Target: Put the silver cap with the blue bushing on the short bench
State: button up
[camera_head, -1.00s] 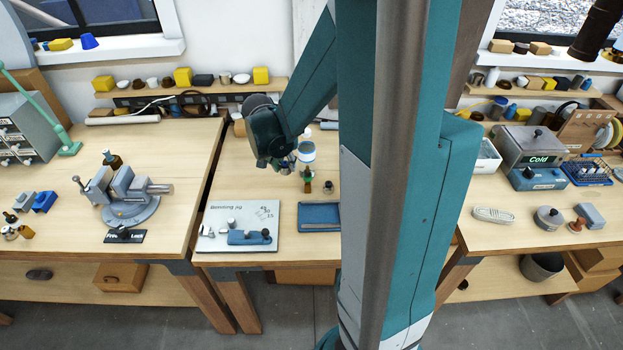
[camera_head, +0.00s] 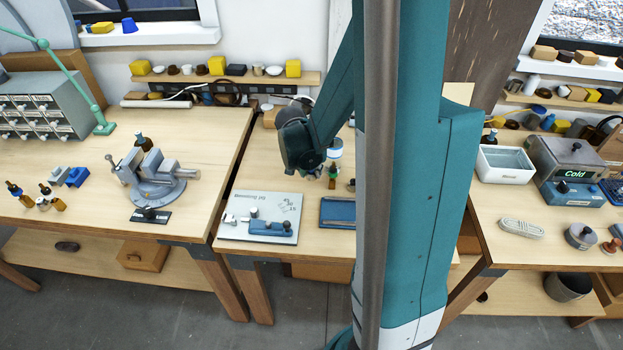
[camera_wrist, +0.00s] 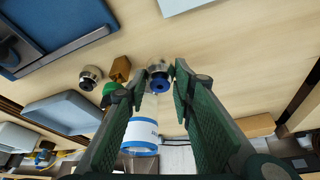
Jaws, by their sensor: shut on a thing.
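The silver cap with the blue bushing (camera_wrist: 160,82) shows in the wrist view between the tips of my dark green gripper (camera_wrist: 159,78). My gripper is shut on the cap, and the blue bushing faces the camera. Wooden bench top lies behind the cap; I cannot tell whether the cap touches it. In the head view my arm's end is over the middle bench (camera_head: 255,182). The fingertips and the cap are hidden there behind my own arm.
A blue tray (camera_wrist: 75,28) lies beyond. A white jig board (camera_head: 262,205) sits at the bench front.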

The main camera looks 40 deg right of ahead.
aim_at(310, 175)
jog(key=shift+f, duration=2.05)
jog(key=shift+f+b, duration=0.15)
jog(key=shift+b, duration=0.25)
jog(key=o, duration=1)
jog(key=shift+c, duration=0.2)
jog(key=shift+r, duration=0.25)
jog(key=p+v, duration=0.1)
jog(key=v, duration=1.1)
jog(key=shift+p, duration=0.4)
jog(key=shift+s+a+f, duration=0.1)
jog(key=shift+f, duration=0.05)
